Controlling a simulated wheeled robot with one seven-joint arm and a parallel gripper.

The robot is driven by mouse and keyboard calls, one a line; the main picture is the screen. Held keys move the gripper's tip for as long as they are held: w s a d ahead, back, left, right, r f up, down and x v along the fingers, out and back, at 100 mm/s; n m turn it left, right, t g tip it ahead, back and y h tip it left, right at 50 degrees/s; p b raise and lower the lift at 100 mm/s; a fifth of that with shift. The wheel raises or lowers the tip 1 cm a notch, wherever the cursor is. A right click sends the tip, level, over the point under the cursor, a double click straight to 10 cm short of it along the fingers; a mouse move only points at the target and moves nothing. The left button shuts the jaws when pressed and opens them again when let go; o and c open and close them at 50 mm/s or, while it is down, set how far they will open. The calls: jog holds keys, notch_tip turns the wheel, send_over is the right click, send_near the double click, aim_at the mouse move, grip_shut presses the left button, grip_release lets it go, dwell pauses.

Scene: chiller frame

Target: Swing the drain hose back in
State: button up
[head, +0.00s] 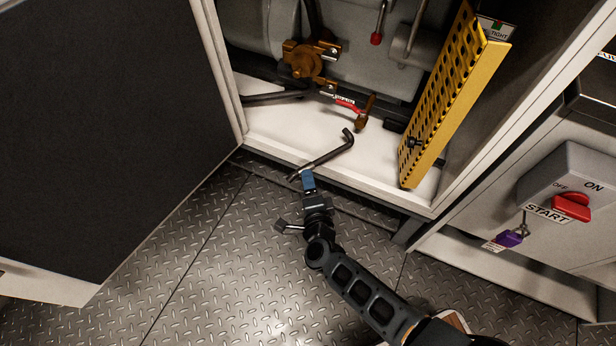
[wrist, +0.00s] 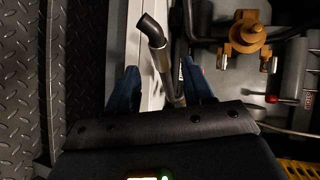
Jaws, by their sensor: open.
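The drain hose (head: 325,160) is a thin dark tube. In the head view it lies slanted across the front of the white cabinet floor, with one end bent at the upper right. Its lower left end reaches over the front sill. In the wrist view the hose (wrist: 161,62) runs between my fingers, with its bent open end beyond them. My gripper (head: 307,181) has blue fingers and is at the sill by the lower left part of the hose. In the wrist view my gripper (wrist: 162,88) is open, its fingers apart on either side of the hose. Contact cannot be told.
A brass valve (head: 302,60) and a red-handled valve (head: 345,103) sit deeper inside. A yellow perforated guard (head: 437,100) stands at the right of the opening. The dark door (head: 100,120) is open at left. A switch box (head: 565,185) is at right. The plate floor is clear.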

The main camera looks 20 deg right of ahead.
jog(key=shift+c, duration=0.6)
jog(key=s+d+f+m+b, duration=0.1)
jog(key=m, duration=0.1)
jog(key=s+d+f+m+y+b, duration=0.1)
jog(key=s+m, duration=0.1)
jog(key=s+d+f+m+g+y+b, duration=0.1)
jog(key=d+m, duration=0.1)
jog(key=shift+s+m, duration=0.3)
jog(key=shift+s, duration=0.1)
jog(key=c, duration=0.6)
jog(key=s+m, duration=0.1)
jog(key=s+r+m+y+b, duration=0.1)
jog(key=m, duration=0.1)
jog(key=s+d+m+y+b, duration=0.1)
jog(key=shift+s+r+m, duration=0.25)
jog(key=shift+r+m, duration=0.05)
jog(key=shift+r, duration=0.1)
grip_shut()
notch_tip(320, 180, up, 4)
jog(key=s+m+y+b, duration=0.1)
jog(key=s+m+y, duration=0.1)
jog(key=s+m, duration=0.1)
jog(key=w+a+f+b, duration=0.1)
jog(key=w, duration=0.5)
jog(key=w+a+f+t+b, duration=0.1)
jog(key=w+f, duration=0.1)
jog(key=w, duration=0.5)
jog(key=shift+a+b, duration=0.35)
jog(key=shift+a, duration=0.05)
